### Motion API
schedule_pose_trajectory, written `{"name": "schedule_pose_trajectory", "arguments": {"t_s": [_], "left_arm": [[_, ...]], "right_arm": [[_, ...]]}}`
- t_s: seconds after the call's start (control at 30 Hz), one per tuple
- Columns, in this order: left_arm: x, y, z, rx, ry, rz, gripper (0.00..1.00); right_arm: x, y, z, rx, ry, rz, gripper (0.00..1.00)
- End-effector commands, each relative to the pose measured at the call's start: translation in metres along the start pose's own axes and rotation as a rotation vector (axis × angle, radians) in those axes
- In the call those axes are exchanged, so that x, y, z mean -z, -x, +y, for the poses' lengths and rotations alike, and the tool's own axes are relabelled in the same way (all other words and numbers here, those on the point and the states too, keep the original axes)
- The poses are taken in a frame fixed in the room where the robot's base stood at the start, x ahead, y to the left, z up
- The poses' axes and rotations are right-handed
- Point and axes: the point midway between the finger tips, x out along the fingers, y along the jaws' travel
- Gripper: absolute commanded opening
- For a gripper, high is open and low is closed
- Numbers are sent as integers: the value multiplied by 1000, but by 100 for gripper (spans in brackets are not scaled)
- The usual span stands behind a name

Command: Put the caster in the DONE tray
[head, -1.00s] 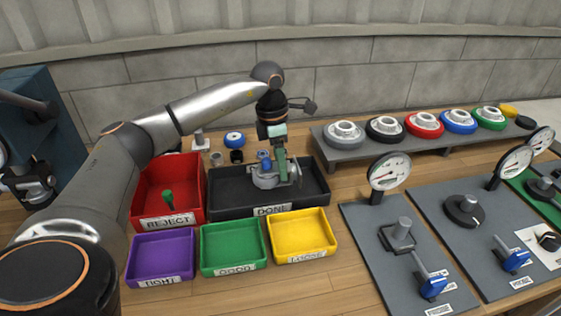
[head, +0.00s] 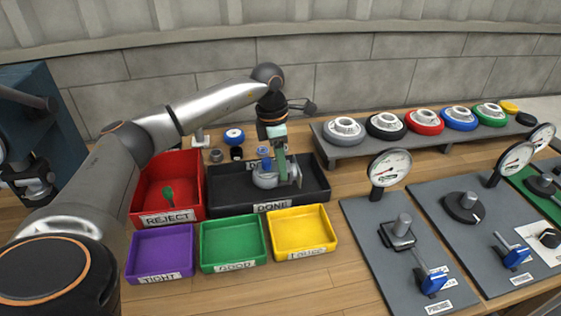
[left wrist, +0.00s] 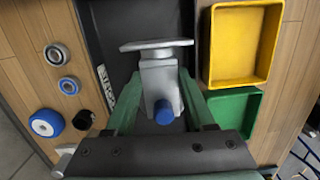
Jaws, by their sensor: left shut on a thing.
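The caster (head: 265,179) is a grey metal piece with a blue end. It is inside the outline of the black DONE tray (head: 228,203), near its middle; I cannot tell whether it touches the floor. My left gripper (head: 279,175) points down into the tray, its green fingers shut on the caster. In the left wrist view the caster (left wrist: 160,75) sits between the fingers of my left gripper (left wrist: 163,100), blue end towards the camera, over the dark tray (left wrist: 120,45). My right gripper is not in view.
A red REJECT tray (head: 141,190) holding a green-handled thing adjoins on the left. Purple (head: 160,250), green (head: 233,244) and yellow (head: 302,230) trays stand in front. A grey rack (head: 340,158) with several wheels and panels with gauges (head: 390,168) are to the right.

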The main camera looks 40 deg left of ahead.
Motion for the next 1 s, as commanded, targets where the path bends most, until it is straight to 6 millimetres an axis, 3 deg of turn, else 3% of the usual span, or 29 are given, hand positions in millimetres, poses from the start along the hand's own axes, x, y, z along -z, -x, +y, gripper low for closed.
{"name": "schedule_pose_trajectory", "arguments": {"t_s": [0.6,1.0], "left_arm": [[0,-3,0,-1,0,-4,0],[1,-16,1,-1,0,-4,0]], "right_arm": [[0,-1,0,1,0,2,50],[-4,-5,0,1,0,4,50]]}}
